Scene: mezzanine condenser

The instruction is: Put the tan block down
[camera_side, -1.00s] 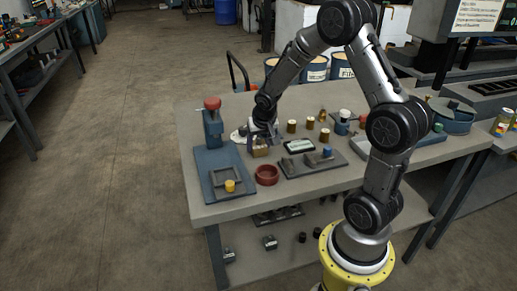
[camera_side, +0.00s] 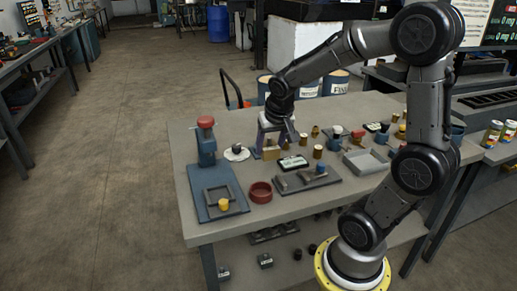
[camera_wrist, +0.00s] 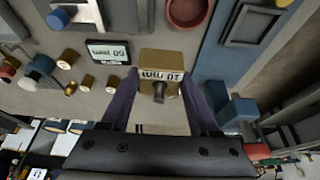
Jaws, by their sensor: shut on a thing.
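The tan block (camera_side: 272,153) is between the fingers of my gripper (camera_side: 275,137), over the far part of the grey workbench (camera_side: 205,228). In the wrist view the block (camera_wrist: 162,65) shows a white label and a dark knob. The purple fingers of my gripper (camera_wrist: 160,100) stand on either side of it, shut on it. I cannot tell whether the block's underside touches the bench.
Left of the block is a white disc (camera_side: 237,154) with a dark knob. Near it are a blue press (camera_side: 206,147), a red bowl (camera_side: 261,192) and a small display (camera_side: 293,162). Brass cylinders (camera_side: 317,152) stand close on the right. A grey tray (camera_side: 366,163) lies farther right.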

